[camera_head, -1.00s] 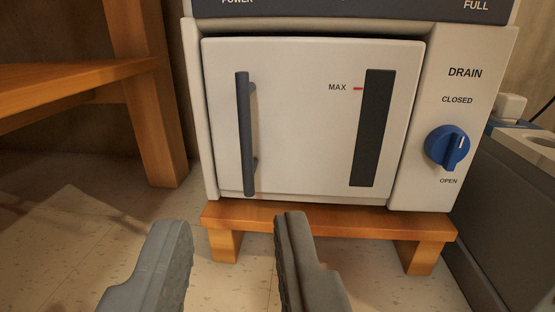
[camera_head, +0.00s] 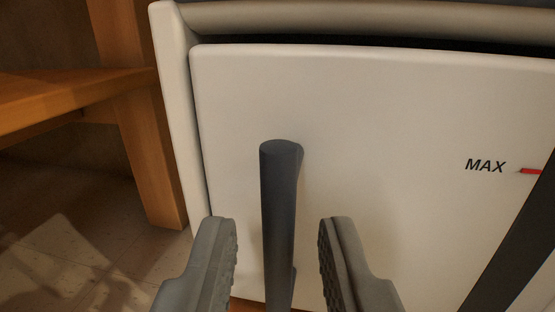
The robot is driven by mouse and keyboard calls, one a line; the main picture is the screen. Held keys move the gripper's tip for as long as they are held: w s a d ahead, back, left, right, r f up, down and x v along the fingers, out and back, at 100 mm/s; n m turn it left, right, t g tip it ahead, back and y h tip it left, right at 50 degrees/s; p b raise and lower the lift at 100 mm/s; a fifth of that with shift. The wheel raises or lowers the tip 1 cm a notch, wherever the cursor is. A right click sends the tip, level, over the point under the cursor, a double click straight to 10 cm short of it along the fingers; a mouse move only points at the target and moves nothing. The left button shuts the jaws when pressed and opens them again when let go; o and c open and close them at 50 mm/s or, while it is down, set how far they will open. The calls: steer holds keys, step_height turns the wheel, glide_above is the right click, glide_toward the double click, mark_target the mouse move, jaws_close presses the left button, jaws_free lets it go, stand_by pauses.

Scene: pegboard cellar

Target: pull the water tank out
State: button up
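The water tank (camera_head: 400,130) is the white front panel of the appliance, with a MAX mark and a dark level strip (camera_head: 515,235) at the right. Its dark grey vertical bar handle (camera_head: 278,205) stands out from the panel's left part. My gripper (camera_head: 279,235) is open, with one finger on each side of the handle and a visible gap on both sides. The handle's lower end is cut off by the picture's bottom edge. The tank sits within its housing, with a dark gap along its top edge.
The appliance's pale housing (camera_head: 172,100) frames the tank at the left and top. A wooden shelf unit (camera_head: 130,110) stands close at the left. Tiled floor (camera_head: 70,250) shows at the lower left.

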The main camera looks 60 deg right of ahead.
steer(key=shift+x, duration=1.4)
jaws_close()
steer(key=w+a+v, duration=0.1)
steer(key=w+v, duration=0.1)
steer(key=v, duration=1.2)
steer(key=shift+a, duration=0.35)
steer(key=shift+w, duration=0.1)
jaws_free()
